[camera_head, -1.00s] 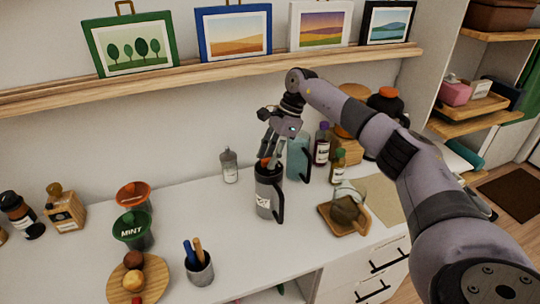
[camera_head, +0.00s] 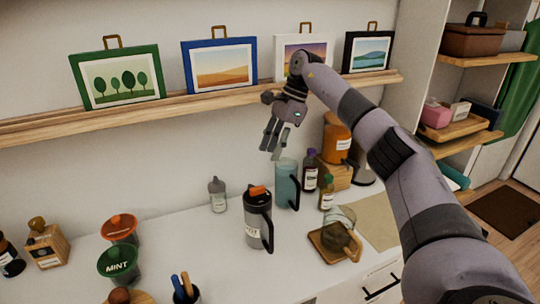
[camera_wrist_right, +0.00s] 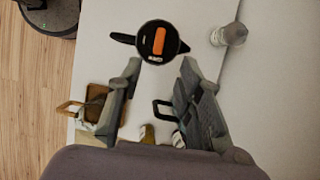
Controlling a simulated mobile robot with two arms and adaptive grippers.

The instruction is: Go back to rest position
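My right gripper (camera_head: 277,154) hangs in the air above the counter, fingers pointing down. It is open and empty, and its two spread fingers also show in the right wrist view (camera_wrist_right: 157,92). Below it stands a dark grey jug (camera_head: 257,222) with a black handle and an orange piece on its lid. In the right wrist view the jug (camera_wrist_right: 150,52) appears from above, beyond the fingertips and apart from them. My left gripper is in neither view.
A teal jug (camera_head: 286,185) and bottles (camera_head: 310,172) stand behind the grey jug. A picture shelf (camera_head: 200,107) runs along the wall close behind my right gripper. A wooden tray (camera_head: 327,250) with a glass vessel lies to the right. Jars and lidded cups (camera_head: 118,262) stand at left.

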